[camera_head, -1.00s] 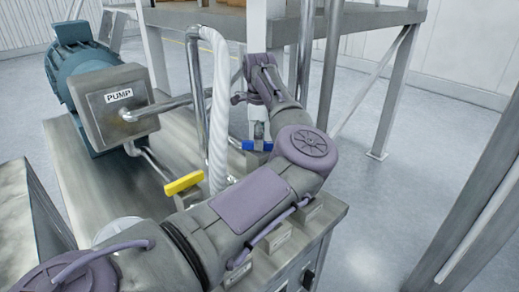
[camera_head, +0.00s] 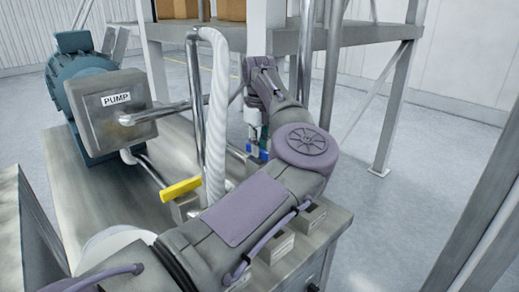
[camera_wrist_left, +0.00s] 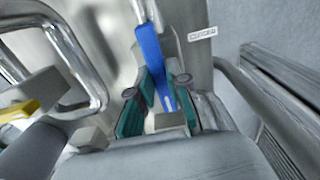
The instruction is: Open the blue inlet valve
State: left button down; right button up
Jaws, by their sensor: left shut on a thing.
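The blue inlet valve handle (camera_wrist_left: 150,52) is a long flat lever in the left wrist view, running up and away between my fingers. My left gripper (camera_wrist_left: 160,112) has its green-padded fingers on either side of the lever, shut on its near part. In the head view, small parts of the blue handle (camera_head: 263,154) show beside the fingertips of my left gripper (camera_head: 257,142), behind my purple-and-grey arm. My forearm hides most of the valve body there. My right gripper is not in view.
A yellow valve handle (camera_head: 181,188) sits to the left on the steel skid. A ribbed white hose (camera_head: 217,120) rises close beside my left wrist. The grey pump box (camera_head: 115,105) is at left. A platform (camera_head: 375,28) with steel legs stands behind.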

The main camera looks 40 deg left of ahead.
pick_arm(q)
jog(key=shift+w+a+r, duration=0.1)
jog(key=shift+r, duration=0.15)
jog(key=c, duration=1.5)
grip_release()
jog(key=o, duration=0.4)
jog(key=shift+f, duration=0.15)
notch_tip(320, 180, up, 12)
jog(key=shift+r, duration=0.1)
